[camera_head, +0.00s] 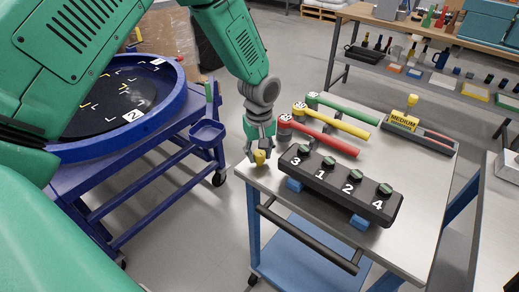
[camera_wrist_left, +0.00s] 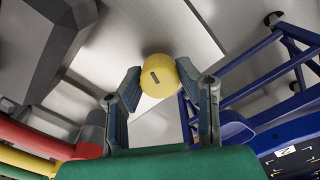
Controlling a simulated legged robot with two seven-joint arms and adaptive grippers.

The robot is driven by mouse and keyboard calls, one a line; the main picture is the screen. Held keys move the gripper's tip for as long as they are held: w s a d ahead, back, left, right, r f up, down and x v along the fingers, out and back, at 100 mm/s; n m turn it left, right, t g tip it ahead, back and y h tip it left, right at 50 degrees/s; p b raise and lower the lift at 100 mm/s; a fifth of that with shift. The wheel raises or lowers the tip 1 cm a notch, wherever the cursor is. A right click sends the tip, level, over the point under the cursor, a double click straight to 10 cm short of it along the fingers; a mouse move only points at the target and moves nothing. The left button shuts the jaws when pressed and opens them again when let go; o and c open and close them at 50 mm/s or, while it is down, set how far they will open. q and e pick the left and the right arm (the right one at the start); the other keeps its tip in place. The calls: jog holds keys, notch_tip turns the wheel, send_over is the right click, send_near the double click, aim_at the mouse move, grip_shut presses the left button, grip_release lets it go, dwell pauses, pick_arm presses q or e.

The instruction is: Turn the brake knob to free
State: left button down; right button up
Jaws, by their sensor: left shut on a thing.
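The brake knob appears to be the yellow knob (camera_head: 260,157) at the near left corner of the steel-topped table (camera_head: 420,240). In the left wrist view the round yellow knob (camera_wrist_left: 159,76) has a short dark mark on its face. My left gripper (camera_head: 258,153) points down at that corner and is shut on the knob. In the wrist view the two fingers (camera_wrist_left: 164,95) stand on either side of it. No free or locked label is readable. My right gripper is not in view.
A black block (camera_head: 340,186) with several numbered green-topped knobs is close right of the gripper. Red (camera_head: 325,138), yellow (camera_head: 335,122) and green (camera_head: 345,108) handled tools lie behind it. A blue cart (camera_head: 150,165) with a round blue tub (camera_head: 170,103) stands left.

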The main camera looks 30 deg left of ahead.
pick_arm(q)
jog(key=m+p, duration=0.1)
jog(key=m, duration=0.2)
jog(key=shift+m+p, duration=0.3)
jog(key=shift+m, duration=0.1)
jog(key=m+p, duration=0.1)
jog(key=m, duration=0.2)
jog(key=shift+m, duration=0.3)
jog(key=m+p, duration=0.1)
jog(key=m, duration=0.2)
jog(key=shift+d, duration=0.1)
jog(key=shift+f+m+p, duration=0.1)
jog(key=shift+m+p, duration=0.25)
jog(key=shift+m, duration=1.45)
jog(key=c, duration=1.2)
grip_release()
